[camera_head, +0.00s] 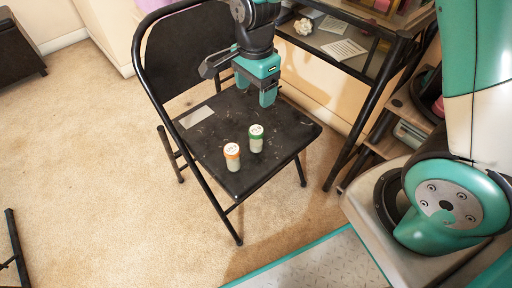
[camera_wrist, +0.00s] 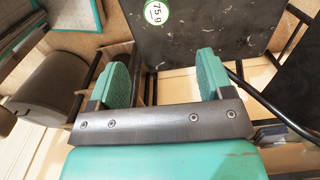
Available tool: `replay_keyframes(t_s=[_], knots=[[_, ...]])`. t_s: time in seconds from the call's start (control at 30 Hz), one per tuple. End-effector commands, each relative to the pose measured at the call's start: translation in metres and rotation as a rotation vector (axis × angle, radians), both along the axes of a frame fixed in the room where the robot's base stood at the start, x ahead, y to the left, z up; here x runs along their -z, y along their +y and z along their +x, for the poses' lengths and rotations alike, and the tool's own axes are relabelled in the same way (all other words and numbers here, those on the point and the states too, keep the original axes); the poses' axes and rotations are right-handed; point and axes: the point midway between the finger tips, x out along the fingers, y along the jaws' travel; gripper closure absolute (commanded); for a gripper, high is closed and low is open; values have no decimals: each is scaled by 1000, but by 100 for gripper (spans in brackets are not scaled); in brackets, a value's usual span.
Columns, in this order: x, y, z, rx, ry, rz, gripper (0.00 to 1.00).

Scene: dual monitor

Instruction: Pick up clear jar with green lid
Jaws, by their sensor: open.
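The clear jar with the green lid (camera_head: 256,139) stands upright on the black seat of a folding chair (camera_head: 287,130). Its lid has a white top with dark marks. In the wrist view, a round white label with a green rim (camera_wrist: 157,12), seen from above, shows at the top edge, partly cut off. My gripper (camera_head: 256,89) is open and empty above the back of the seat, behind and above the jar, apart from it. In the wrist view its two green fingers (camera_wrist: 164,72) are spread wide with nothing between them.
A similar jar with an orange lid (camera_head: 232,157) stands on the seat just left of the green-lidded one. The chair's black backrest (camera_head: 185,50) rises behind at left. A dark-framed desk (camera_head: 365,95) stands close on the right. Carpet at left (camera_head: 80,130) is clear.

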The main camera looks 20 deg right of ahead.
Motion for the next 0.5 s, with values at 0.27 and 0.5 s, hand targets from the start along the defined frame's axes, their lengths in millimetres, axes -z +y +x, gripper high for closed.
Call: replay_keyframes(t_s=[0.27,0.5], knots=[[66,0,-1,0,4,-1,27],[107,0,-1,-1,2,-1,27]])
